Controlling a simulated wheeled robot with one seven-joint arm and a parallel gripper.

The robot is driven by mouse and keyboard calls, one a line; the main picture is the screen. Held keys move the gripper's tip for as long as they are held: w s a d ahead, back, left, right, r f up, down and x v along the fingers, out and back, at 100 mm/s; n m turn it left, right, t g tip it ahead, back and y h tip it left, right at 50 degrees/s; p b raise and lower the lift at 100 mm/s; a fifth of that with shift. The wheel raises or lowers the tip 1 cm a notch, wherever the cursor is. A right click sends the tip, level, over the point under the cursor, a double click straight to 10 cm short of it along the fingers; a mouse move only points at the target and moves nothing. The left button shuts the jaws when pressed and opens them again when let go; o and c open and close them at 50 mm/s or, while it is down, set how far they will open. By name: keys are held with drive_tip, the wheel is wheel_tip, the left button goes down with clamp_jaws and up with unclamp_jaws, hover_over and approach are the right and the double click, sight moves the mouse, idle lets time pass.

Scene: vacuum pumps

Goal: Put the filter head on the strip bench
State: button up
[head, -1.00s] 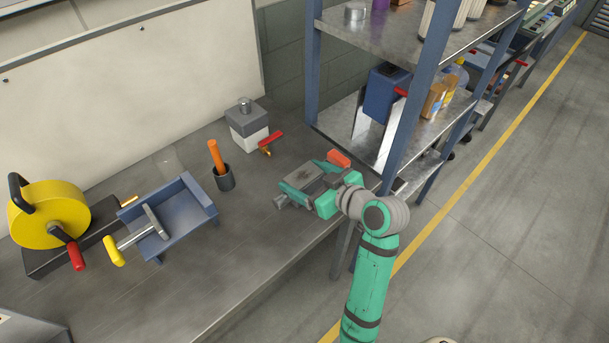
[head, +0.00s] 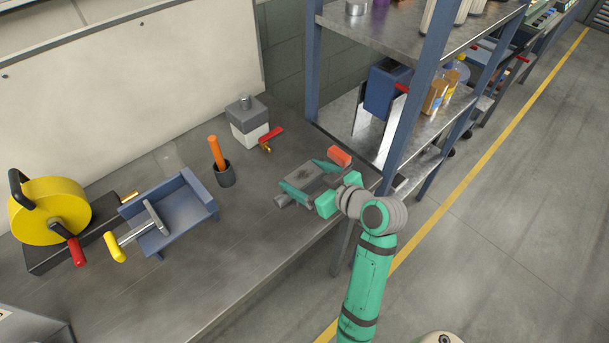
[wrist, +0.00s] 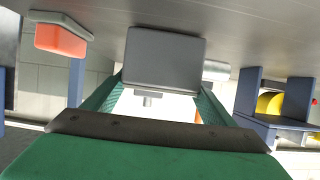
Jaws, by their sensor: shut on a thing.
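My gripper (head: 296,190) is over the right end of the grey metal bench (head: 240,246), which I take to be the strip bench. Its green fingers are shut on a dark grey blocky part (head: 308,178), which I take to be the filter head. In the wrist view the part (wrist: 165,60) sits between the fingers as a flat grey face, close to the bench surface. A short grey cylinder (wrist: 215,70) shows beside it. I cannot tell whether the part touches the bench. My wrist hides some of it in the head view.
A blue-post shelf (head: 398,130) stands close right.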

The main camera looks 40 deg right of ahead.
drive_tip(key=shift+f, duration=0.15)
drive_tip(key=o, duration=1.2)
drive_tip(key=v, duration=1)
drive_tip(key=shift+s, duration=0.4)
clamp_jaws()
drive_tip(key=shift+w, duration=0.15)
idle(0.6)
